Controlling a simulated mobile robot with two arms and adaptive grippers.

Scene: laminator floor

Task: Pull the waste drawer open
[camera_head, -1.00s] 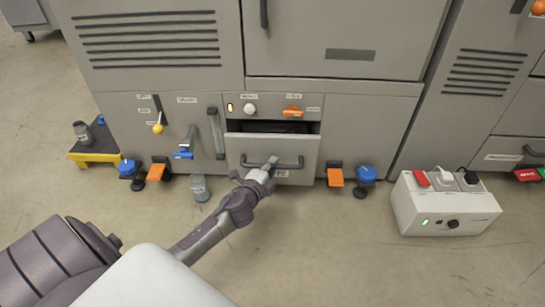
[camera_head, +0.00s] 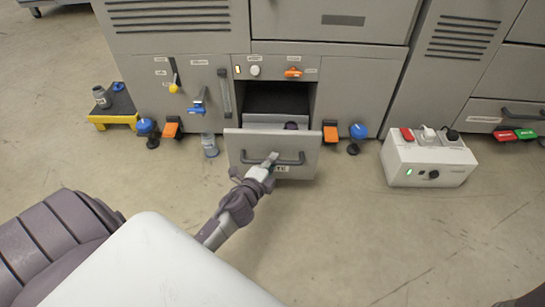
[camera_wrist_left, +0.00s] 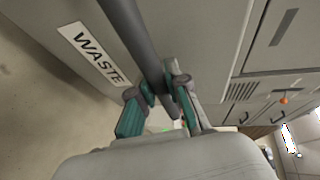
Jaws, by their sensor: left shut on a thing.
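The waste drawer (camera_head: 246,155) is a grey drawer low in the machine. It stands well out of its opening, and its inside shows with a dark round thing (camera_head: 291,125) in it. A dark bar handle (camera_head: 290,160) runs across its front. My left gripper (camera_head: 268,163) is shut on the handle near its middle. In the left wrist view the fingers (camera_wrist_left: 162,100) close around the dark handle (camera_wrist_left: 128,28), beside the label reading WASTE (camera_wrist_left: 87,53). My right gripper is not in view.
Orange pedals (camera_head: 330,133) and blue knobs (camera_head: 358,131) stand on both sides of the drawer. A clear bottle (camera_head: 209,146) stands on the floor to its left. A white box with switches (camera_head: 428,163) stands at right. The floor in front is clear.

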